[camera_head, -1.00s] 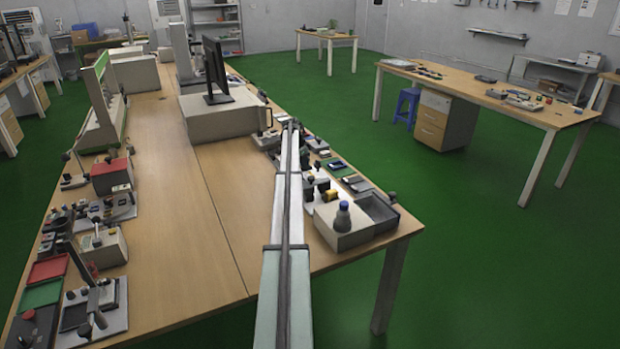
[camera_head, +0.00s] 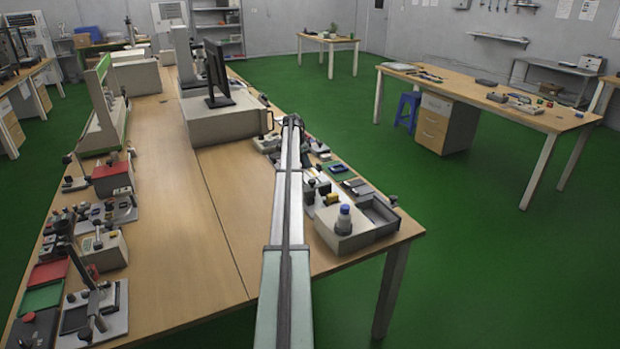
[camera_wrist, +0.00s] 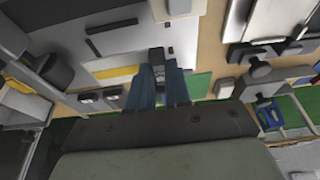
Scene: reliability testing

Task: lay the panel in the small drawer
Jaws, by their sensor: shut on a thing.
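My gripper's two blue fingers (camera_wrist: 159,88) show in the wrist view, close together around a small dark grey piece (camera_wrist: 157,62). This piece seems to be the panel; the fingers and the steep angle hide much of it. In the head view my arm reaches forward over the bench, and the gripper at its far end is too small and hidden to make out. A grey open-topped tray (camera_head: 392,230), which may be the small drawer, sits beside a white box at the bench's near right corner. My gripper is well beyond it.
Several small fixtures and flat pieces crowd the bench's right edge around the arm. A monitor (camera_head: 216,75) stands on a pale box farther back.

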